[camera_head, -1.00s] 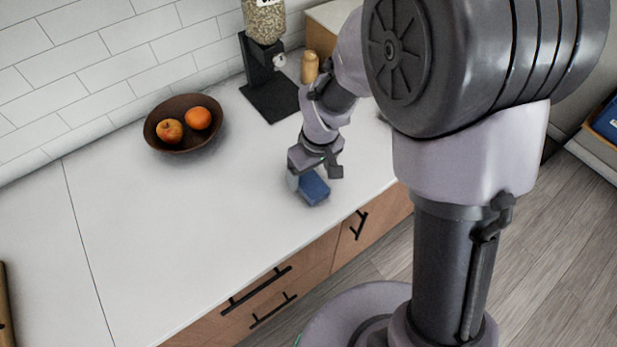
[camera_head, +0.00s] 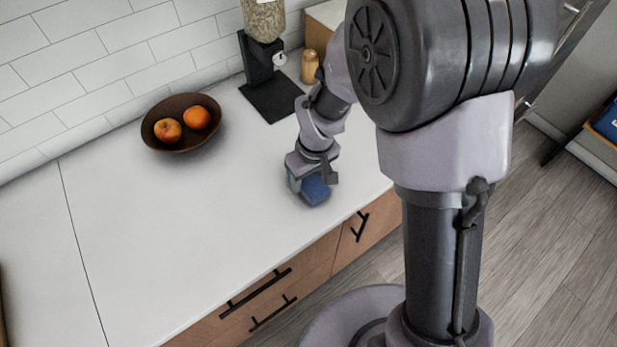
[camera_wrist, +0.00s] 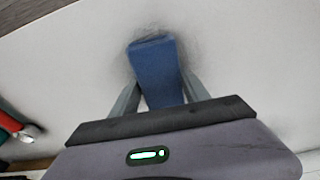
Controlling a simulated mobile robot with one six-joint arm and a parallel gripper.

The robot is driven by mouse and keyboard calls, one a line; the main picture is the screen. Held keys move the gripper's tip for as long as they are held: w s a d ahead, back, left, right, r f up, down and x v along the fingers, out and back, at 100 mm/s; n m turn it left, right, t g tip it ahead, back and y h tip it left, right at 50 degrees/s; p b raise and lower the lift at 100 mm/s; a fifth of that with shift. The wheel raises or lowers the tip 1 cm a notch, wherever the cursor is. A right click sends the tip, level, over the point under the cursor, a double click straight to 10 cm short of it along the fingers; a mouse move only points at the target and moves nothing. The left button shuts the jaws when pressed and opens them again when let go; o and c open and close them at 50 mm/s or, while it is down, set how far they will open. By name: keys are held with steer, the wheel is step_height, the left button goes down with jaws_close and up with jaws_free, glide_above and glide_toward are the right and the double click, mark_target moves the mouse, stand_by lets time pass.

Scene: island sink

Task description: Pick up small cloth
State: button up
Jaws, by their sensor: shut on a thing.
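The small cloth (camera_head: 316,190) is a blue, folded, block-like piece at the front part of the white countertop. It also shows in the wrist view (camera_wrist: 156,70), between the two grey fingers. My gripper (camera_head: 306,186) is shut on the cloth from above, with a finger on either side of it. In the wrist view my gripper (camera_wrist: 158,88) covers the near end of the cloth. The cloth is at or very close to the counter surface; I cannot tell whether it touches.
A brown bowl (camera_head: 180,147) with an orange and an apple stands at the back left of the counter. A cereal dispenser (camera_head: 262,70) on a black base and a small wooden shaker (camera_head: 309,66) stand at the back. The counter's left and middle are clear.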

steer(key=shift+r, duration=0.45)
step_height(320, 180, up, 2)
steer(key=shift+r+p, duration=0.25)
steer(key=shift+p, duration=0.55)
steer(key=s+d+r+b, duration=0.1)
steer(key=s+d+b, duration=0.5)
steer(key=s, duration=0.7)
steer(key=shift+s+d+r+b, duration=0.3)
steer(key=shift+s+d, duration=0.1)
steer(key=shift+d, duration=0.65)
